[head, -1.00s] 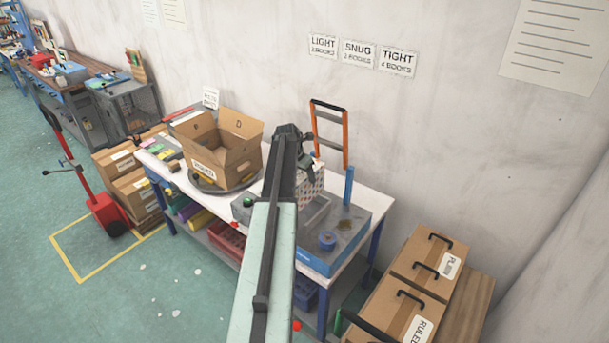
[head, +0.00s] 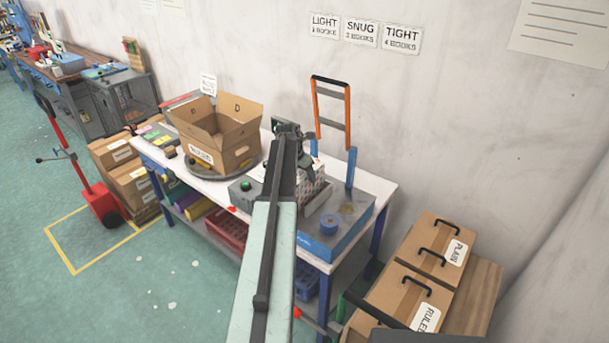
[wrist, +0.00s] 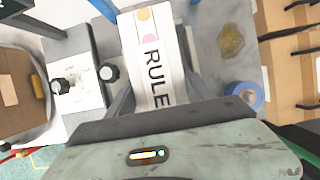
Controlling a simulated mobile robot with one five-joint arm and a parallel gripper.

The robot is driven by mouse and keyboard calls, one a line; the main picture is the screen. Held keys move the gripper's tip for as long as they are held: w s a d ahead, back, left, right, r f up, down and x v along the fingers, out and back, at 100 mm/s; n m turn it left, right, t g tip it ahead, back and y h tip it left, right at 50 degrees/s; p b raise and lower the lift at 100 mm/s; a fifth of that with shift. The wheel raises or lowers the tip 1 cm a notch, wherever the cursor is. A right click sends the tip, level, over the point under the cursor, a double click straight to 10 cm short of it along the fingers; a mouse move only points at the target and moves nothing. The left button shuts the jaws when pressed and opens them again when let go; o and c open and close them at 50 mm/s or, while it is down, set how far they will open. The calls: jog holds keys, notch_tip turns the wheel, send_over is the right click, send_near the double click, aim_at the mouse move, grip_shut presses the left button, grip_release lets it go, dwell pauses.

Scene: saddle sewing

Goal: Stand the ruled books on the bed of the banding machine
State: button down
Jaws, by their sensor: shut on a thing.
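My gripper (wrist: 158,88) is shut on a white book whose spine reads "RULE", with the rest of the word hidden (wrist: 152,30). In the head view my gripper (head: 302,160) and the book, patterned with coloured dots (head: 318,188), are partly behind my arm. They are over the left part of the grey and blue banding machine (head: 362,222) on the white table. Whether the book touches the bed is hidden. In the wrist view the machine's grey top (wrist: 210,45) lies to the right of the book.
An open carton (head: 240,150) stands left on a turntable. Handled "PLAIN" (head: 432,240) and "RULED" (head: 400,295) boxes stand right.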

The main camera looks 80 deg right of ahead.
jog(key=shift+f, duration=0.4)
jog(key=shift+c, duration=1.5)
grip_release()
jog(key=shift+r, duration=0.1)
jog(key=shift+a+r, duration=0.1)
jog(key=p+v, duration=0.7)
jog(key=shift+a+r, duration=0.1)
jog(key=shift+r, duration=0.3)
jog(key=shift+f, duration=0.15)
